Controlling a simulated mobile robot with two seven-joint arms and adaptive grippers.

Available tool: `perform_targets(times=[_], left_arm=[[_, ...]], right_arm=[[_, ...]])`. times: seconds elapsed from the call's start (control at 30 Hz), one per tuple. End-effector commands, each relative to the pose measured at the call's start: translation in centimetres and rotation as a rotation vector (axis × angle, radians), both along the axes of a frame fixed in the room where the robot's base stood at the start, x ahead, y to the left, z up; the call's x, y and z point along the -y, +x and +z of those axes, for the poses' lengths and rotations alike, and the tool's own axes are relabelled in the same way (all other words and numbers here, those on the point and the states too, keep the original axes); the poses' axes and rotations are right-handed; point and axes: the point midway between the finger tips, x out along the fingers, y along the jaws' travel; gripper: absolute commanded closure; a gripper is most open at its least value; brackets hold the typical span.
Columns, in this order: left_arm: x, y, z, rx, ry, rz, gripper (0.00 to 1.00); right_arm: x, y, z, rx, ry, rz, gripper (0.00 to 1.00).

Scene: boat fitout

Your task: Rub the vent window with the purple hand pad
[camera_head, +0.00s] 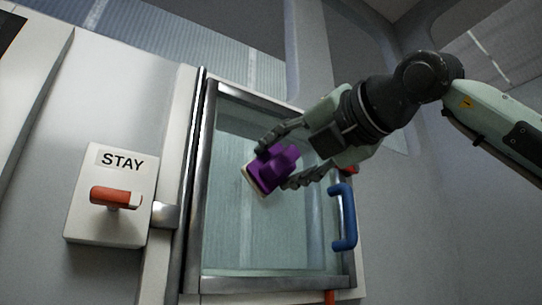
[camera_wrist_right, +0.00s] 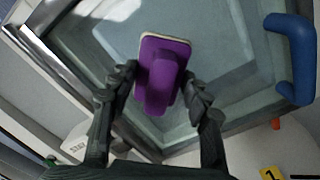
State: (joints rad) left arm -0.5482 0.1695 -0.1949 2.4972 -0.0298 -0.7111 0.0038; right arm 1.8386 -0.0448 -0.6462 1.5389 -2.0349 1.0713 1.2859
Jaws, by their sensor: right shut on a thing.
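The vent window (camera_head: 235,235) is a glass pane in a metal frame, with a blue handle (camera_head: 345,220) at its lower right. My right gripper (camera_head: 277,167) is shut on the purple hand pad (camera_head: 280,168), in front of the window's upper middle. In the right wrist view the pad (camera_wrist_right: 162,75) sits between the fingertips of the gripper (camera_wrist_right: 163,90), its pale face turned toward the glass. I cannot tell whether the pad touches the glass. The blue handle also shows in the right wrist view (camera_wrist_right: 293,60). My left gripper is not in view.
A pale box labelled STAY (camera_head: 112,205) with a red lever (camera_head: 113,197) stands out from the wall left of the window. A metal latch piece (camera_head: 166,215) sits by the frame's left edge. The lower window pane is unobstructed.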

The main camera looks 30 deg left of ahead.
Motion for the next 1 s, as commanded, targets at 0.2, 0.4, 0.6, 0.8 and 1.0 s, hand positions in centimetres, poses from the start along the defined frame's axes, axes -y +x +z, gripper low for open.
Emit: perform_targets(times=[0.2,0.4,0.6,0.8,1.0], left_arm=[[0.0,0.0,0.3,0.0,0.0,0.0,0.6],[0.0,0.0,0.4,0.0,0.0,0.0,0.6],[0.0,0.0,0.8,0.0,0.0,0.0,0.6],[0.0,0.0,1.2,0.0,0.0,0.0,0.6],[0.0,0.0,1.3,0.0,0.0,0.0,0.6]], right_arm=[[0.7,1.9,0.1,-0.001,0.0,-0.003,0.75],[0.9,2.4,0.0,-0.001,-0.001,-0.003,0.75],[1.6,3.8,0.1,-0.001,0.0,-0.004,0.75],[2.3,5.4,0.1,-0.002,0.0,-0.004,0.75],[2.6,5.9,0.0,0.001,0.0,-0.001,0.75]])
